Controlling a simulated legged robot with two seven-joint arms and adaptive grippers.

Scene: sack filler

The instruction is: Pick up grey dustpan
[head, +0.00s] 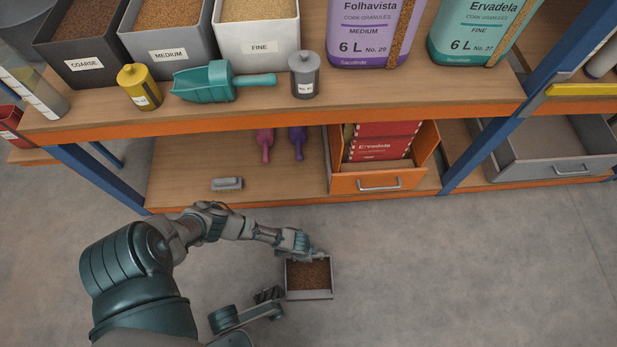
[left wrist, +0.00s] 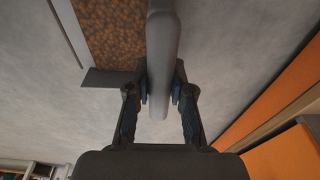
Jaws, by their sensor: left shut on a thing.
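The grey dustpan (head: 310,295) is a shallow grey tray of brown granules, seen low over the grey floor in front of the shelving. I cannot tell if it touches the floor. My left gripper (head: 313,253) is at its far edge, on the side toward the shelves. In the left wrist view, the fingers of my left gripper (left wrist: 160,98) are shut on the dustpan's smooth grey handle (left wrist: 160,45), one on each side. Part of the pan with granules shows at the top left there. In the head view the handle is mostly hidden by the gripper.
The shelving's lower board (head: 280,191) holds a grey brush (head: 227,184), an orange drawer (head: 378,181) and a grey drawer (head: 560,160). A teal scoop (head: 210,82) and bins stand above. A blue post (head: 100,178) is near my left arm. Floor to the right is clear.

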